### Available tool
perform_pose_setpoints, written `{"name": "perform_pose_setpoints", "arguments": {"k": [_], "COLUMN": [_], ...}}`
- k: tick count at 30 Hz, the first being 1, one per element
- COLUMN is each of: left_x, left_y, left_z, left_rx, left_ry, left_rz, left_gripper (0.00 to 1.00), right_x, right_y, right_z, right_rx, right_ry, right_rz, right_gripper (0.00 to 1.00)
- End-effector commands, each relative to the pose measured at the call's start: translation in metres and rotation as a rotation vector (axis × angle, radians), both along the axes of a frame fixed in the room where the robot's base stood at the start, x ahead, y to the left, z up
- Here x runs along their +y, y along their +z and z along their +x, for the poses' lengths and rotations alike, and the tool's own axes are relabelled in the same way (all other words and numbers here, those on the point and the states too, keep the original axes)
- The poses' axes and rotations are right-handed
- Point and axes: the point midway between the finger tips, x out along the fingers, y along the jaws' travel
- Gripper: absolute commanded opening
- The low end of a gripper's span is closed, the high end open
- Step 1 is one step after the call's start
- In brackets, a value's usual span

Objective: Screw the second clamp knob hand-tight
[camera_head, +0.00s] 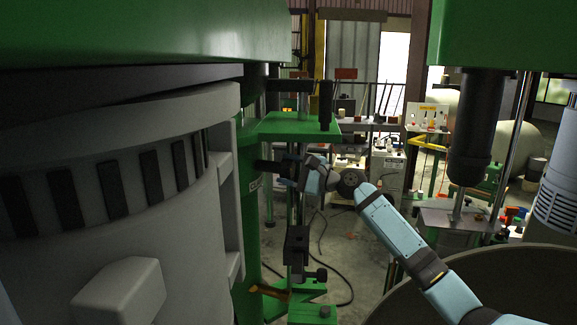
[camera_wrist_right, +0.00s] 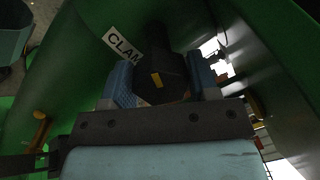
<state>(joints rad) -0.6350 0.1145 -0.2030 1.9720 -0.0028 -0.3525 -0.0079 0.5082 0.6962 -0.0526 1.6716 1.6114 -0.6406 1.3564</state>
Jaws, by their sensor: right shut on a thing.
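The black clamp knob (camera_wrist_right: 172,72), with a small yellow mark on its face, sits between the two blue fingers of my right gripper (camera_wrist_right: 165,82) in the wrist view. The fingers are shut on its sides. In the head view my right gripper (camera_head: 286,170) reaches left to the green column, just below a green plate. There the gripper largely hides the knob. A white label (camera_wrist_right: 122,45) reading "CLAM", partly covered, is on the green surface beside the knob. My left gripper is not in view.
A black clamp block (camera_head: 297,246) with a small side knob stands below my gripper. A large grey motor housing (camera_head: 110,200) fills the left. A wide round vessel (camera_head: 480,275) is at the lower right, under my right arm. Benches with equipment stand behind.

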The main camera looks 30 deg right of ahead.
Motion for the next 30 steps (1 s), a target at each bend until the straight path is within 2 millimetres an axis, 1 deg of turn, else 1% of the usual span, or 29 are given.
{"name": "perform_pose_setpoints", "arguments": {"k": [4, 12, 19, 20, 21, 22, 30], "left_x": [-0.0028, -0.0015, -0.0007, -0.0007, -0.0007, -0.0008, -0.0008], "left_y": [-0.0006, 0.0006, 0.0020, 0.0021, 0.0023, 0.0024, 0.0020], "left_z": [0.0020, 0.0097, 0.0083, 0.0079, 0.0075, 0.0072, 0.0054], "left_rx": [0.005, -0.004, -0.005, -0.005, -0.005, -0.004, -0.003], "left_ry": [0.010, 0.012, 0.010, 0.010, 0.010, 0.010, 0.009], "left_rz": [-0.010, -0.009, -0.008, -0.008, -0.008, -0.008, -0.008], "left_gripper": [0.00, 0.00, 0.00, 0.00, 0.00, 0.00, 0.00], "right_x": [-0.0006, -0.0007, -0.0008, -0.0008, -0.0008, -0.0007, -0.0006], "right_y": [0.0022, 0.0019, 0.0020, 0.0021, 0.0020, 0.0019, 0.0006], "right_z": [0.0000, -0.0001, 0.0000, 0.0000, 0.0000, 0.0000, -0.0004], "right_rx": [0.017, 0.027, 0.026, 0.026, 0.027, 0.026, 0.028], "right_ry": [-0.002, -0.002, -0.002, -0.002, -0.002, -0.002, -0.002], "right_rz": [0.030, 0.044, 0.044, 0.044, 0.044, 0.043, 0.042], "right_gripper": [0.31, 0.31, 0.31, 0.59, 0.68, 0.75, 0.75]}}
